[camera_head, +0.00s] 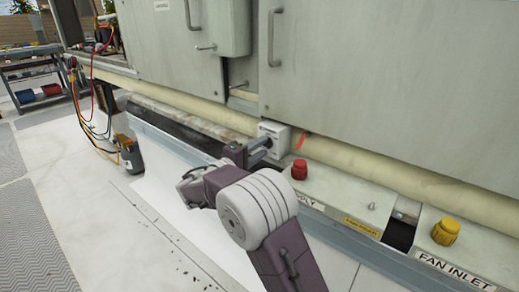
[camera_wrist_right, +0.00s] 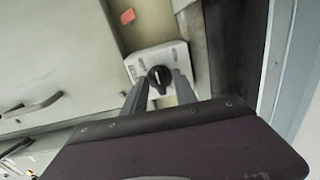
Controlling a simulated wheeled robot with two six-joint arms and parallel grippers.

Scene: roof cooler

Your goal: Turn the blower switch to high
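The blower switch is a small white box (camera_head: 276,134) on the cooler's lower edge, below the big panels. In the right wrist view the box (camera_wrist_right: 174,53) shows its face with a black rotary knob (camera_wrist_right: 160,76). My right gripper (camera_head: 264,147) is at the front of the box. In the right wrist view its two fingers (camera_wrist_right: 159,88) stand apart, one on each side of the knob. I see small gaps beside the knob, so the fingers look open around it. The labels on the switch face are too small to read. My left gripper is out of view.
A pale pipe (camera_head: 350,158) runs behind the switch. Hoses and a container (camera_head: 131,158) are at left. The floor at left is mostly clear.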

